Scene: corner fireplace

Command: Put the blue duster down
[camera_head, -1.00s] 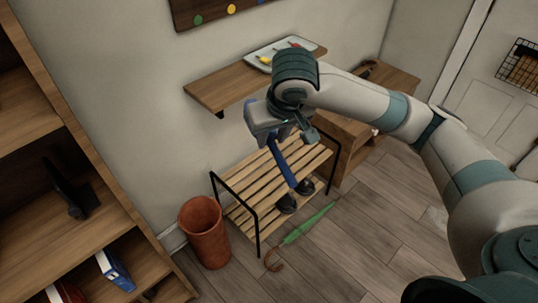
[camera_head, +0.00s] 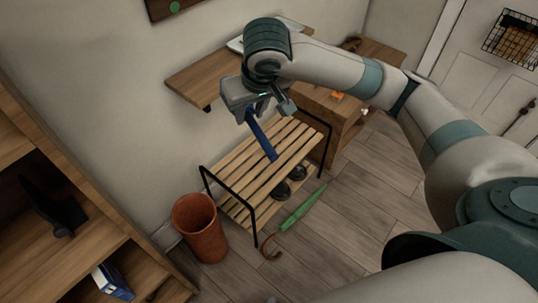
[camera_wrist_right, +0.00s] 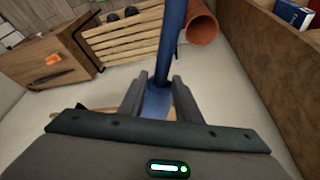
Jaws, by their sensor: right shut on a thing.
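The blue duster (camera_head: 262,139) hangs down from my right gripper (camera_head: 259,108) in the head view, over the slatted wooden rack (camera_head: 228,170). In the right wrist view the blue duster (camera_wrist_right: 169,45) runs up between the two fingers of my right gripper (camera_wrist_right: 158,92), which is shut on it. From the head view the lower end of the duster overlaps the rack's top slats; I cannot tell whether it touches them. The duster's upper part is hidden by the gripper. My left gripper is not in view.
A wall shelf (camera_head: 190,84) is beside my right wrist. A terracotta bin (camera_head: 200,228) stands left of the rack. Dark shoes (camera_head: 282,191) are on the rack's lower level. A green umbrella (camera_head: 303,206) lies on the floor in front. A wooden cabinet (camera_head: 325,108) stands behind right.

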